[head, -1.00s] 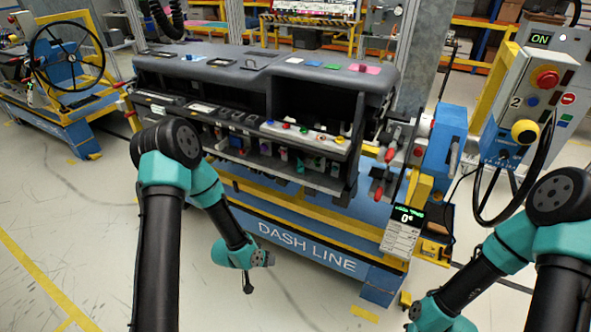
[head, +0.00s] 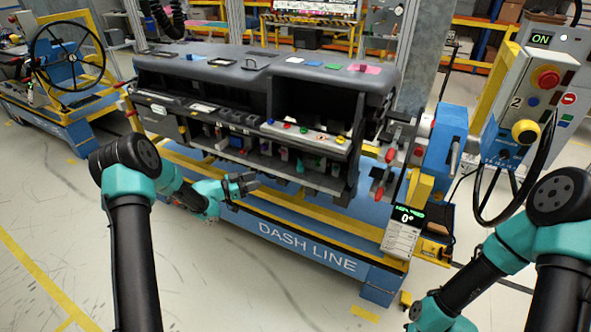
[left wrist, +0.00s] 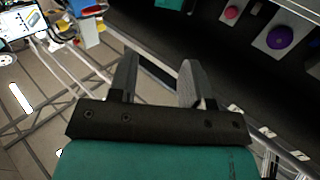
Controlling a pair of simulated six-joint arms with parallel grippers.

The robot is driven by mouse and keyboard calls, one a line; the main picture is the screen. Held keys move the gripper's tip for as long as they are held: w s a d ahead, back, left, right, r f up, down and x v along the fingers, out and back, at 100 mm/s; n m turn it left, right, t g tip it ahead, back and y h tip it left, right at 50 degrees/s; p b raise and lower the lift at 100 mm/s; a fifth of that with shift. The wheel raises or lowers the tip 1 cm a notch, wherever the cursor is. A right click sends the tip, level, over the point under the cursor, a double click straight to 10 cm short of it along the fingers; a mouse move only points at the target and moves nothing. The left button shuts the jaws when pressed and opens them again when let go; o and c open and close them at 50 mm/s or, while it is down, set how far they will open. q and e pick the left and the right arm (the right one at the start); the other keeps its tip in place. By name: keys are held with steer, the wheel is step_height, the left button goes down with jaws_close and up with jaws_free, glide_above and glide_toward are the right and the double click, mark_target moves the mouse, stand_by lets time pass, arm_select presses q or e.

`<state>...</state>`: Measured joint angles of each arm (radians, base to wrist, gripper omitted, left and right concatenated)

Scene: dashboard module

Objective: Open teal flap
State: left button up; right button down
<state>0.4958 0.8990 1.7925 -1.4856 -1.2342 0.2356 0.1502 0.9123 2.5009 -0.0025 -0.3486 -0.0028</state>
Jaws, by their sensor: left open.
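A small teal piece (head: 300,165) hangs in the lower front opening of the dashboard module; it may be the teal flap, but it is too small to tell how far open it stands. A teal patch (left wrist: 170,3) also shows at the top edge of the left wrist view. My left gripper (head: 248,184) is open and empty in front of the module's lower edge, left of and below the teal piece. In the left wrist view its two fingers (left wrist: 158,78) stand apart with nothing between them. My right gripper is out of frame below my right arm.
The dark dashboard module (head: 235,72) sits on the blue and yellow DASH LINE stand (head: 310,247). A control box (head: 535,90) stands at right. The floor in front is clear.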

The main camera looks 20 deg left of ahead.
mark_target(298, 168)
arm_select(q)
steer(key=x, duration=1.7)
steer(key=shift+w+d, duration=0.1)
steer(key=shift+d, duration=0.15)
steer(key=shift+c, duration=0.3)
jaws_close()
